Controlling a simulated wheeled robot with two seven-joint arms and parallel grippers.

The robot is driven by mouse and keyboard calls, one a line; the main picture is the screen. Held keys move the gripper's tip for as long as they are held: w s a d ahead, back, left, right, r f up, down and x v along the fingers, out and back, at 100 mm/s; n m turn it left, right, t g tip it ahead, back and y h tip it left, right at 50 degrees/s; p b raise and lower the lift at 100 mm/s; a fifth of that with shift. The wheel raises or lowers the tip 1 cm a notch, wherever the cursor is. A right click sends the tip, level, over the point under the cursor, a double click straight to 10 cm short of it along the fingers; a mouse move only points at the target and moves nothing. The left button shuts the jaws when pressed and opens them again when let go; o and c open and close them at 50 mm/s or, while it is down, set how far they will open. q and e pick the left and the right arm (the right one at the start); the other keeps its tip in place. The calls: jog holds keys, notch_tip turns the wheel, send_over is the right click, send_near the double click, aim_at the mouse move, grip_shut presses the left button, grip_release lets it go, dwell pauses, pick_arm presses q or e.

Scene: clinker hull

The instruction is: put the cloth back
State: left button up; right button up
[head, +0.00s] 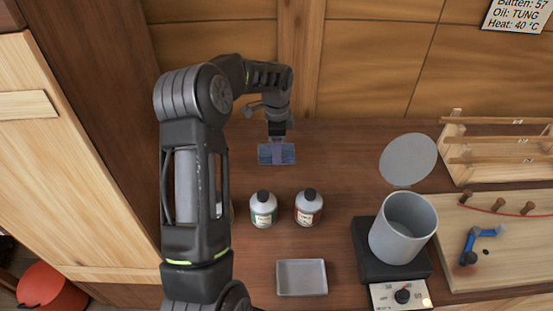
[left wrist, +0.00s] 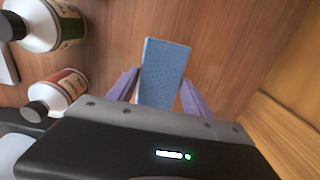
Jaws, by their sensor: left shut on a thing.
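A small blue folded cloth (head: 288,154) shows at the far middle of the bench, between the fingers of my left gripper (head: 277,152). In the left wrist view the blue cloth (left wrist: 165,72) sits between the two purple fingers of my left gripper (left wrist: 158,92). The gripper is shut on it. I cannot tell whether the cloth touches the bench top. My right gripper is not in view.
Two bottles, one with a green label (head: 263,210) and one with a red label (head: 308,208), stand nearer than the cloth. A grey tray (head: 302,278) lies in front. A pot (head: 403,228) stands on a heater at the right. Bench around the cloth is clear.

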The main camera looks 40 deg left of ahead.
pick_arm(q)
jog(key=shift+f+b, duration=1.25)
jog(key=shift+f, duration=1.25)
jog(key=shift+f, duration=0.15)
jog(key=o, duration=1.3)
jog(key=shift+r, duration=0.45)
notch_tip(320, 180, up, 6)
jog(key=p, duration=0.2)
jog(key=shift+f+p, duration=0.25)
jog(key=shift+p, duration=0.1)
notch_tip(320, 180, up, 6)
